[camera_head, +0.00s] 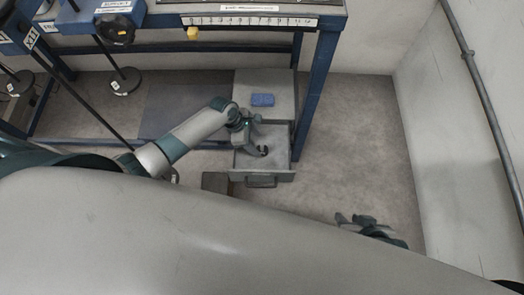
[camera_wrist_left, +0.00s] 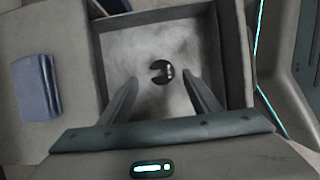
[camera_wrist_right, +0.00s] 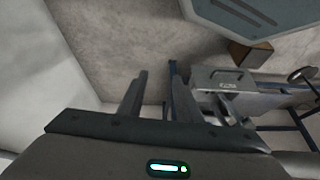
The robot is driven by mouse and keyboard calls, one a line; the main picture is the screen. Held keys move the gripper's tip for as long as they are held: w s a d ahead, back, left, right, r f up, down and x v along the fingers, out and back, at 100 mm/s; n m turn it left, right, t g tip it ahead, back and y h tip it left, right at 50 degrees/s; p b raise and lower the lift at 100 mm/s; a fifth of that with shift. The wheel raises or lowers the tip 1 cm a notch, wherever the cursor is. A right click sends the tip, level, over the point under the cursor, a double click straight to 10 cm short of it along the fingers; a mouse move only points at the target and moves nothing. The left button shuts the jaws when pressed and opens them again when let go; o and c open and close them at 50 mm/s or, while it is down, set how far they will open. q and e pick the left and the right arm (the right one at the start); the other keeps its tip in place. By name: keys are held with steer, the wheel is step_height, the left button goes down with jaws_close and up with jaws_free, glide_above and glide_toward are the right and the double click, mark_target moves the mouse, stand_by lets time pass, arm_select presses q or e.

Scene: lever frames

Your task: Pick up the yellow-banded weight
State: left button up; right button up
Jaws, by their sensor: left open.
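A small dark, round, slotted weight (camera_wrist_left: 161,72) lies on the floor of the open drawer (camera_head: 278,166). It also shows in the head view (camera_head: 264,150). I cannot make out a yellow band on it. My left gripper (camera_head: 256,138) is over the drawer, open and empty. In the left wrist view its two fingers point down toward the weight, one on each side, apart from it. My right gripper (camera_head: 358,220) is low at the right in the head view. Its fingers stand apart and empty in the right wrist view (camera_wrist_right: 157,85).
A blue block (camera_head: 262,100) lies on the cabinet top behind the drawer. A blue bench frame (camera_head: 318,85) stands beside the drawer. A numbered beam (camera_head: 250,21) carries a yellow piece (camera_head: 193,33), with dark discs at the left. Floor right of the drawer is clear.

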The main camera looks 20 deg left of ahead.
mark_target(260, 150)
arm_select(q)
steer(key=shift+f, duration=0.1)
steer(key=shift+d+f, duration=0.1)
steer(key=shift+f, duration=0.2)
steer(key=b+x, duration=0.1)
steer(key=x, duration=0.2)
steer(key=shift+s+f+b, duration=0.1)
steer(key=shift+s+b, duration=0.1)
steer(key=shift+b, duration=0.15)
steer(key=shift+w+d+f, duration=0.1)
steer(key=shift+d+f, duration=0.1)
steer(key=shift+f, duration=0.4)
arm_select(e)
steer(key=w+a, duration=0.1)
steer(key=a+t+y, duration=0.1)
steer(key=shift+w+a+r+t, duration=0.2)
steer(key=shift+w+a+t, duration=0.1)
steer(key=shift+w, duration=0.05)
arm_select(q)
steer(key=c, duration=1.1)
